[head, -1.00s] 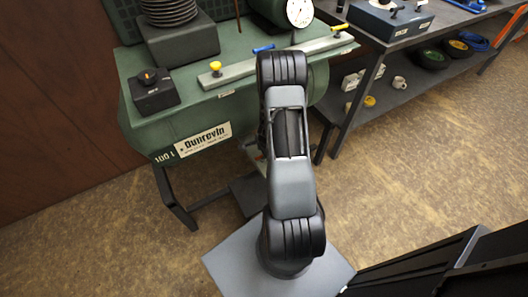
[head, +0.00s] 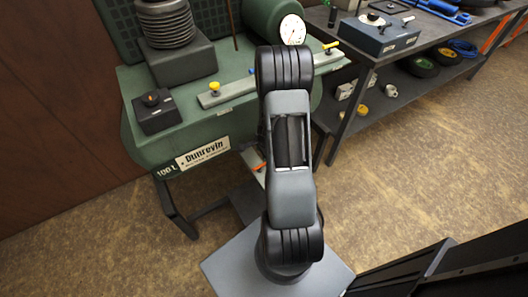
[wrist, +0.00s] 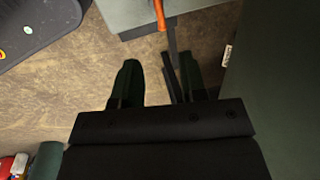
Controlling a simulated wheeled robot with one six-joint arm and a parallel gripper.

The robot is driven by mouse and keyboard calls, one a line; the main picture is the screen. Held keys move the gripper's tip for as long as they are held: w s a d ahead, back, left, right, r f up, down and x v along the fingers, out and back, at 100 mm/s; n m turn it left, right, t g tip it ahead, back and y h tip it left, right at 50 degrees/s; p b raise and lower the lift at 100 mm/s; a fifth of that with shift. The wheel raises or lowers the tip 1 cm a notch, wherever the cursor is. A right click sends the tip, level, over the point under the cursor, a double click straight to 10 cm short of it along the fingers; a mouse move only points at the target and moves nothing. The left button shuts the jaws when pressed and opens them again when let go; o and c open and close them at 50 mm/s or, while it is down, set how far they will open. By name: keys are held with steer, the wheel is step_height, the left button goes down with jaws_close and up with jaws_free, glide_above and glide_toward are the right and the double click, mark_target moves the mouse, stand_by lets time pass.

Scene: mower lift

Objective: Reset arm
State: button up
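My arm rises in the middle of the head view and hides my gripper there. In the wrist view, my gripper (wrist: 157,88) has two dark fingers standing apart, with bare floor between them. Nothing is held between the fingers. An orange-handled lever (wrist: 160,15) with a thin dark bar lies just beyond the right finger. I cannot tell whether the bar touches that finger. A bit of orange also shows beside my arm in the head view (head: 260,167).
A green compressor (head: 135,85) with a gauge (head: 293,30) and a yellow-knobbed rail (head: 222,96) stands left of and behind my arm. A dark shelf bench (head: 355,100) with tools stands at the right. Brown floor (head: 430,165) is clear at the right.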

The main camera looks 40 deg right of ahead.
stand_by(0.3)
steer(key=s+a+r+n+p, duration=0.3)
steer(key=a+r+n+p, duration=0.2)
steer(key=r, duration=0.9)
steer(key=s+a+r+n+t+p, duration=0.1)
steer(key=s+a+r+n+p, duration=0.2)
steer(key=r, duration=1.2)
steer(key=s+a+r+n+p, duration=0.3)
steer(key=a+r+n+p, duration=0.6)
steer(key=a+r+n, duration=0.3)
step_height(320, 180, up, 3)
steer(key=shift+s+a+r, duration=0.2)
steer(key=shift+s+a, duration=0.1)
steer(key=shift+a, duration=0.2)
steer(key=shift+o, duration=0.3)
steer(key=shift+s, duration=0.1)
